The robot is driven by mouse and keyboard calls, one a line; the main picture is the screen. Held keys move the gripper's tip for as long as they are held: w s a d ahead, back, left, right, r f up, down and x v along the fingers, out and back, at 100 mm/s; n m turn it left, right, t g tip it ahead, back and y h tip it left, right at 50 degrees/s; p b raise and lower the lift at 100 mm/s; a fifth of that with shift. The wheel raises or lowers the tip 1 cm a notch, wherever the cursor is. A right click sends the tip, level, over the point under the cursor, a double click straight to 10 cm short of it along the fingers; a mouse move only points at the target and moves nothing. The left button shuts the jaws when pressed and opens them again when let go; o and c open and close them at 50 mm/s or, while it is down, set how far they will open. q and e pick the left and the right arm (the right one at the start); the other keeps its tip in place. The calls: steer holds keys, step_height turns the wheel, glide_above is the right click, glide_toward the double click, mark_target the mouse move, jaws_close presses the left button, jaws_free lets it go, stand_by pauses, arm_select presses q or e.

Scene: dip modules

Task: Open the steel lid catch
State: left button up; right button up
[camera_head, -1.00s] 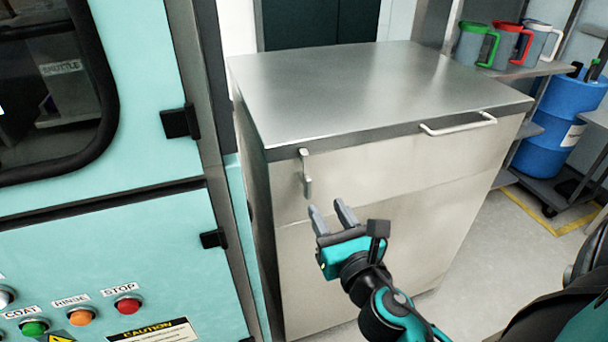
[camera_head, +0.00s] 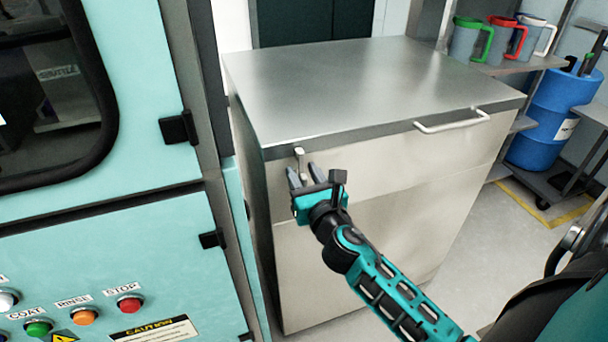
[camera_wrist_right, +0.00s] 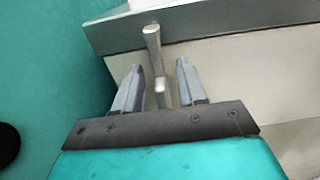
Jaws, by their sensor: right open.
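The steel lid catch (camera_head: 299,155) is a small upright lever on the front of the steel cabinet (camera_head: 380,160), near its left corner, just under the lid (camera_head: 370,85). My right gripper (camera_head: 302,174) is open at the catch, and its fingers hide the catch's lower part in the head view. In the right wrist view the catch (camera_wrist_right: 154,60) stands between the two open fingers (camera_wrist_right: 160,80), with a gap on each side; I see no contact. The lid lies flat and closed. My left gripper is not in view.
The lid has a bar handle (camera_head: 452,121) at its front right. A teal machine (camera_head: 110,240) with buttons stands close on the left. A shelf with jugs (camera_head: 470,42) and a blue drum (camera_head: 550,120) are at the right. The floor right of the cabinet is partly clear.

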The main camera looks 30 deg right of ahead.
jaws_close()
stand_by(0.6)
